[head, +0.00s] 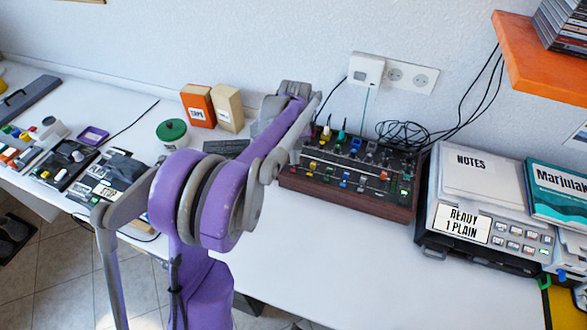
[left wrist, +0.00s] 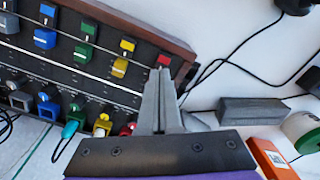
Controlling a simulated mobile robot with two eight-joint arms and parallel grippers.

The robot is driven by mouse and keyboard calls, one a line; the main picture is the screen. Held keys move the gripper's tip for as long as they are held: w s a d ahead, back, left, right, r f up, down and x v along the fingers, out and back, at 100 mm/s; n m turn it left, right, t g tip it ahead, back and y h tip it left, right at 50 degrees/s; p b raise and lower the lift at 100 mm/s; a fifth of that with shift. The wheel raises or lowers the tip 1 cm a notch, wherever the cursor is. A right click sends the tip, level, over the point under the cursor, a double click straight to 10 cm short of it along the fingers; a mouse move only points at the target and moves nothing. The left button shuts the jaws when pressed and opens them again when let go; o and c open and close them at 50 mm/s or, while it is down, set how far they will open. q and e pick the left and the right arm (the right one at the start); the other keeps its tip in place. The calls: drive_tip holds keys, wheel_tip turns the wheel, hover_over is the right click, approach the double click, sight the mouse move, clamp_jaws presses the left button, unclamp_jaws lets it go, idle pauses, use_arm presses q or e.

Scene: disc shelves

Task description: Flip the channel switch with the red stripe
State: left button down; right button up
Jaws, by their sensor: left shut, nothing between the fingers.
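The mixer (head: 345,198) is a dark console with a wooden edge on the table in the head view. In the left wrist view a row of coloured stripes runs across it, with the red stripe (left wrist: 164,60) at the end nearest its wooden edge. The yellow switch (left wrist: 119,68) and green switch (left wrist: 83,54) sit below their own stripes. My left gripper (left wrist: 160,73) is shut and empty, its tips just below the red stripe. The tips cover the switch there, so its position and any contact cannot be told. My right gripper is not in view.
A green-lidded jar (head: 171,131), an orange box (head: 198,105) and a cream box (head: 228,108) stand to the left. Black cables (head: 402,134) lie behind.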

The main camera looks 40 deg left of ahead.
sight(295, 167)
use_arm(q)
drive_tip(key=shift+f, duration=0.3)
drive_tip(key=shift+r, duration=0.15)
wheel_tip(295, 167, up, 7)
drive_tip(key=p, duration=0.4)
idle(0.5)
idle(0.3)
drive_tip(key=s+d+r+m+t+p, duration=0.1)
drive_tip(key=s+d+r+m+t, duration=0.3)
drive_tip(key=s+d, duration=0.65)
drive_tip(key=s+d+f+m, duration=0.1)
drive_tip(key=s+d+m, duration=0.1)
drive_tip(key=s+d, duration=0.2)
drive_tip(key=s+d+f+m+t, duration=0.1)
drive_tip(key=s+d+f+m, duration=0.1)
drive_tip(key=s+d, duration=0.3)
drive_tip(key=shift+s+d+f+m+p, duration=0.15)
drive_tip(key=shift+s+f+m+p, duration=0.25)
drive_tip(key=shift+m, duration=0.4)
